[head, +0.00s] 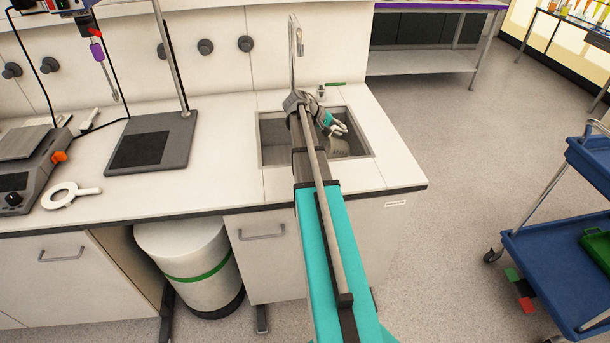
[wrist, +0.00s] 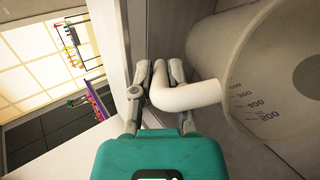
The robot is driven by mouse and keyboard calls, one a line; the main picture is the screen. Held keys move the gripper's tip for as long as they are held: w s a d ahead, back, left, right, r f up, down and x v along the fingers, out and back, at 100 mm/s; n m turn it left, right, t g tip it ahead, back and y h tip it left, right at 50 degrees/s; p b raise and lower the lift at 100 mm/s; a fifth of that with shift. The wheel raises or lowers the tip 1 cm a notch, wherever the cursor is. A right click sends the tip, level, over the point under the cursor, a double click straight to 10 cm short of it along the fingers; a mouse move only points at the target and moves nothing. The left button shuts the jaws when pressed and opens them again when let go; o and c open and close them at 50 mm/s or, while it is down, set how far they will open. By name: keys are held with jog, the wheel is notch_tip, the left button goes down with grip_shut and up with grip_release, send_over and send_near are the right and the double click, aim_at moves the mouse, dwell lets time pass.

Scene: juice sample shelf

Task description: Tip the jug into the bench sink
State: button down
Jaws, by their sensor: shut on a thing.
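The bench sink (head: 273,132) is a grey rectangular basin set in the white worktop, with a tall tap behind it. My arm reaches over it from the front. My gripper (head: 336,125) is over the right part of the basin and is shut on the handle of the jug (head: 340,148). In the wrist view the fingers (wrist: 158,77) close on the pale curved handle, and the grey jug (wrist: 238,55) with printed volume marks fills the right side. The jug looks tilted, low in the basin.
A stand with a dark plate (head: 150,145) and a balance (head: 30,165) are on the worktop to the left. A white ring tool (head: 68,195) lies near the front edge. A blue trolley (head: 545,250) stands at the right. The floor between bench and trolley is clear.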

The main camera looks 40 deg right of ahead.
jog(key=shift+d+f+y+p, duration=0.15)
jog(key=shift+d+y+p, duration=0.7)
jog(key=shift+y, duration=0.25)
jog(key=shift+d+f+n+t+y+p, duration=0.3)
jog(key=shift+d+n+y+p, duration=0.15)
jog(key=shift+d+y, duration=0.3)
jog(key=shift+r+p, duration=0.85)
jog(key=shift+p, duration=0.15)
jog(key=shift+y, duration=0.75)
jog(key=r+p, duration=0.1)
jog(key=p, duration=0.1)
jog(key=d+r+p, duration=0.1)
jog(key=r+p, duration=0.3)
jog(key=shift+d+r, duration=0.25)
jog(key=d+y+p, duration=0.1)
jog(key=d+r+n+y+p, duration=0.1)
jog(key=d+y, duration=0.1)
jog(key=shift+d+r+y+p, duration=0.15)
jog(key=shift+d+y+p, duration=0.15)
jog(key=shift+p, duration=0.1)
jog(key=shift+d+r+y, duration=0.15)
jog(key=shift+d+y, duration=0.25)
jog(key=shift+y, duration=0.5)
jog(key=shift+r, duration=0.15)
